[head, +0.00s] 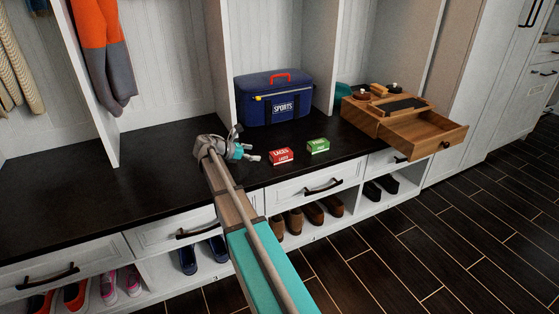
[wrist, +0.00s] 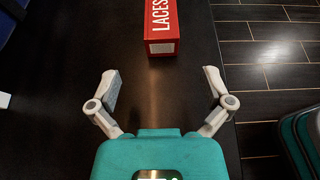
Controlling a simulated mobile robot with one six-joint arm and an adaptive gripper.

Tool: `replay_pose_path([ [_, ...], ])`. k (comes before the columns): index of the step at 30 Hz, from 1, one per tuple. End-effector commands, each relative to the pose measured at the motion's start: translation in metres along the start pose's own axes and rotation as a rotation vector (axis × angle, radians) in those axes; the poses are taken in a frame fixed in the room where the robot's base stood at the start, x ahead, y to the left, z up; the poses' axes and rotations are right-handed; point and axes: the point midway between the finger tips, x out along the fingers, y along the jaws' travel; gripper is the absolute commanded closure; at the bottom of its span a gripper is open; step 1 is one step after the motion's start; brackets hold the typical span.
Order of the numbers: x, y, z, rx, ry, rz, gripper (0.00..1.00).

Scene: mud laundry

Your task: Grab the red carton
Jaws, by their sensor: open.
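The red carton (head: 281,156), a small box with white "LACES" lettering, lies on the dark bench top, left of a green carton. In the wrist view the red carton (wrist: 161,28) is at the top centre, ahead of the fingertips and cut off by the frame edge. My gripper (head: 247,144) is just left of the red carton in the head view. In the wrist view my gripper (wrist: 160,82) is open, with its fingers spread wide and only bare dark surface between them. The carton is apart from both fingers.
The green carton (head: 318,146) is close to the right of the red one. A blue sports bag (head: 273,98) stands behind. A wooden box with an open drawer (head: 427,133) sits farther right. The bench top (head: 120,195) is clear on the left.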

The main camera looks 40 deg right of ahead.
Motion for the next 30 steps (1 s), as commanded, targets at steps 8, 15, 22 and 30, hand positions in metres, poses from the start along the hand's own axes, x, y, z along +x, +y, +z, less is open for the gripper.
replay_pose_path([
  [8, 0.038, 0.0, -0.001, 0.001, 0.0, -0.002, 0.0],
  [15, 0.044, 0.0, 0.0, 0.0, 0.0, -0.001, 0.0],
  [22, 0.044, 0.0, 0.0, 0.0, 0.0, -0.001, 0.0],
  [30, 0.063, -0.001, 0.0, 0.001, 0.0, -0.002, 0.0],
])
